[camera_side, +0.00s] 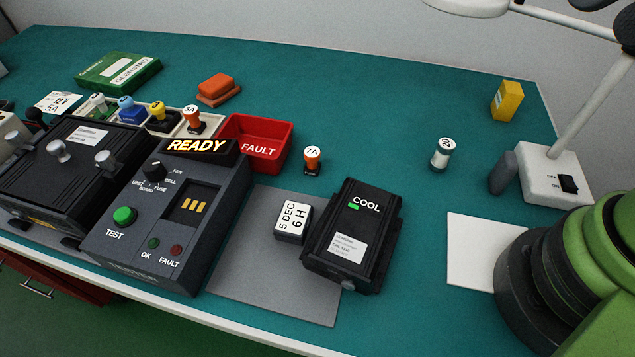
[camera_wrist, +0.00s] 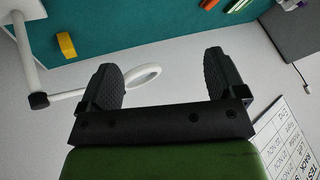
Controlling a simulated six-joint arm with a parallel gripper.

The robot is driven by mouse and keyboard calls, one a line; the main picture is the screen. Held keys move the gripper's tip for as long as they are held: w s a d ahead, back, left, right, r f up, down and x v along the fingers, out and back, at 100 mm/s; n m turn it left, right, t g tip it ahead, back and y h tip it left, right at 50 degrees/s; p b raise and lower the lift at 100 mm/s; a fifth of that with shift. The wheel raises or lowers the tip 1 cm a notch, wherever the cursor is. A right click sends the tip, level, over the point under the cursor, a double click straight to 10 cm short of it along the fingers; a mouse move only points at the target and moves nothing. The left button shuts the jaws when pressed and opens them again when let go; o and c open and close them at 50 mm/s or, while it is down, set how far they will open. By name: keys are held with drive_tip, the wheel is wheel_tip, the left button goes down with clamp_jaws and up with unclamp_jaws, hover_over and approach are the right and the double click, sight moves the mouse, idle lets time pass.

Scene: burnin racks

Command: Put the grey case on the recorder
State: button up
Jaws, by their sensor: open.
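No label names a grey case or a recorder, so I cannot tell for sure which they are. A dark box marked COOL (camera_side: 353,235) with a green light sits on the right of a grey mat (camera_side: 232,275). A small block reading 5 DEC 6 H (camera_side: 293,220) stands just left of it. A grey tester (camera_side: 130,240) showing READY is left of the mat. A small grey block (camera_side: 503,172) stands beside the lamp base. My gripper (camera_wrist: 163,82) is open and empty in the wrist view; its fingers are outside the side view.
The red FAULT bin (camera_side: 272,128) is behind the tester. A black handled unit (camera_side: 70,165) is at left. A 7A plug (camera_side: 312,160), a 20 plug (camera_side: 441,153), a yellow block (camera_side: 507,100) and a lamp base (camera_side: 540,178) stand around. A white sheet (camera_side: 475,250) is bare.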

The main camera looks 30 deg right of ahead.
drive_tip(key=n+g+h, duration=0.2)
drive_tip(key=n+g, duration=0.5)
drive_tip(key=n, duration=0.6)
hover_over(293, 217)
drive_tip(key=f, duration=2)
drive_tip(key=shift+a+f, duration=0.25)
wheel_tip(293, 217, down, 4)
drive_tip(key=shift+f, duration=0.25)
drive_tip(key=shift+d+f, duration=0.15)
drive_tip(key=shift+f, duration=1.3)
drive_tip(key=shift+d+f, duration=0.1)
drive_tip(key=shift+f, duration=1.35)
